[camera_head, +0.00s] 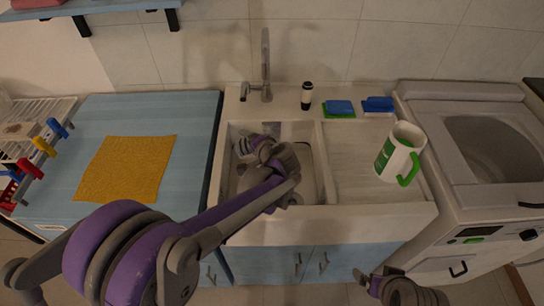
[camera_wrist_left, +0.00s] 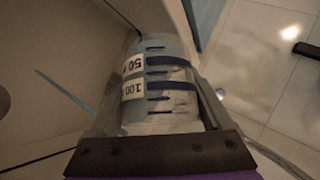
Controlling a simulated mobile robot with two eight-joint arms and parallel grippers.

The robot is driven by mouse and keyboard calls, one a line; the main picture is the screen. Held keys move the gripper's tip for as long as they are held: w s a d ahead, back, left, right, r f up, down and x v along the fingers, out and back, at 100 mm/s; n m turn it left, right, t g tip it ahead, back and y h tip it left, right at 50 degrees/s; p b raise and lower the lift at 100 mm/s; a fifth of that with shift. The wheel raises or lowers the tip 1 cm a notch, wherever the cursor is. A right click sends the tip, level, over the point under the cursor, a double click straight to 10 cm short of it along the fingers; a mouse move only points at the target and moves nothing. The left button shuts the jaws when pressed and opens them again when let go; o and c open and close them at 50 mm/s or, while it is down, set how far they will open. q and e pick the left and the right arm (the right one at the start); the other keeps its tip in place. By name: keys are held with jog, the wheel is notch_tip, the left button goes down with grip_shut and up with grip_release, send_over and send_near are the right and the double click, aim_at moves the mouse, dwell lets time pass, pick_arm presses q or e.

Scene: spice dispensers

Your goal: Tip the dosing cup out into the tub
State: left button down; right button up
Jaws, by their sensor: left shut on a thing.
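My left gripper (camera_head: 243,147) is low over the pale sink tub (camera_head: 330,190), near its left wall. In the left wrist view it is shut on the clear dosing cup (camera_wrist_left: 160,85), which has dark measuring lines and white labels reading 50 and 100. The labels appear upside down in that view. The tub's grey inner surface (camera_wrist_left: 50,45) lies behind the cup. I cannot tell the cup's exact tilt or its contents; my arm mostly hides it in the head view. My right gripper (camera_head: 365,281) is only partly in view at the bottom, and its opening cannot be made out.
A white jug with a green handle (camera_head: 400,152) stands on the counter right of the basin. A faucet (camera_head: 265,65), a black-and-white bottle (camera_head: 307,96) and blue sponges (camera_head: 340,107) line the back. A yellow cloth (camera_head: 125,168) lies left; a washer (camera_head: 480,205) stands right.

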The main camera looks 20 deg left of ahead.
pick_arm(q)
jog(key=shift+r+m+y+b, duration=0.55)
jog(key=shift+m+y, duration=0.05)
jog(key=shift+y, duration=0.5)
dwell(1.1)
jog(key=shift+w+d+r+m+y+b, duration=0.1)
jog(key=shift+d+r+m+y+b, duration=0.25)
jog(key=shift+d+m+y+b, duration=0.3)
dwell(0.6)
jog(key=shift+d+r+m+t+y+b, duration=0.3)
jog(key=shift+r+m+t+y+b, duration=0.15)
jog(key=shift+y+b, duration=0.35)
dwell(1.1)
